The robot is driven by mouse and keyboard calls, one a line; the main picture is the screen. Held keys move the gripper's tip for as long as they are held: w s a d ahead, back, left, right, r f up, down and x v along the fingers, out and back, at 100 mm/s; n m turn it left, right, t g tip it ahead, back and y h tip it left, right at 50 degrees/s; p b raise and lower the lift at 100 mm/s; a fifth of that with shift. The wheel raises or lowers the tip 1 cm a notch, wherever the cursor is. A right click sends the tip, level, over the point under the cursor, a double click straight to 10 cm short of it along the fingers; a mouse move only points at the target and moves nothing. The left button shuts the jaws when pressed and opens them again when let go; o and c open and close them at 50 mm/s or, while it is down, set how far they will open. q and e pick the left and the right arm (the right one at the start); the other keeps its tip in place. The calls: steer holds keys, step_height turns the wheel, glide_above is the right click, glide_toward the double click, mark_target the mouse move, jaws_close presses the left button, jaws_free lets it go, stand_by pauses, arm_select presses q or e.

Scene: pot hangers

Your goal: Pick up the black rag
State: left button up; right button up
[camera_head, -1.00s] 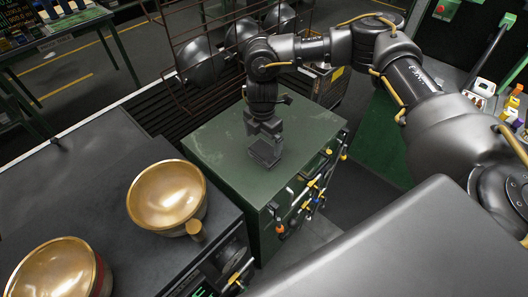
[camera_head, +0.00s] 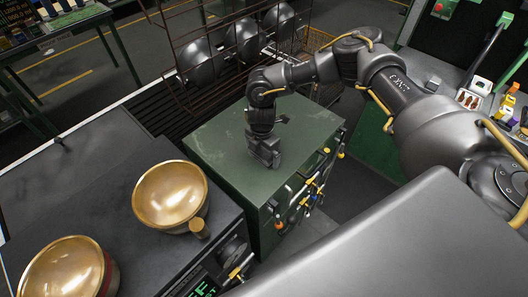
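I cannot make out a black rag anywhere in view; if it lies under my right gripper, the dark hand hides it. My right gripper (camera_head: 268,160) points down at the top of the green cabinet (camera_head: 222,145), near its middle. The gripper is dark and seen from above, so the gap between its fingers does not show. Whether it touches the cabinet top or holds something is unclear. My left gripper is out of view.
Two brass bowls (camera_head: 170,195) (camera_head: 62,268) sit on the dark counter at left. Dark pans (camera_head: 200,62) hang on a wire rack (camera_head: 215,25) behind the cabinet. Tools with coloured handles (camera_head: 305,193) hang on the cabinet's side. The cabinet top around my gripper is clear.

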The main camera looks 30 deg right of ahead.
steer(key=c, duration=0.7)
steer(key=shift+r, duration=0.15)
steer(key=shift+r+b, duration=0.25)
steer(key=shift+b, duration=0.15)
steer(key=shift+w+a+r+b, duration=0.15)
steer(key=shift+r+b, duration=0.25)
steer(key=shift+r, duration=0.25)
steer(key=shift+w+r+b, duration=0.1)
steer(key=shift+r+b, duration=0.3)
steer(key=shift+r, duration=0.2)
steer(key=shift+w+a+r+b, duration=0.85)
steer(key=shift+w+a+r, duration=0.4)
steer(key=shift+w+r, duration=0.5)
steer(key=shift+w+a+r+b, duration=0.85)
steer(key=shift+w+a+r, duration=0.55)
steer(key=shift+w, duration=0.6)
steer(key=shift+w+a+r+b, duration=0.85)
steer(key=shift+w+a+r, duration=0.25)
steer(key=shift+w+r, duration=0.7)
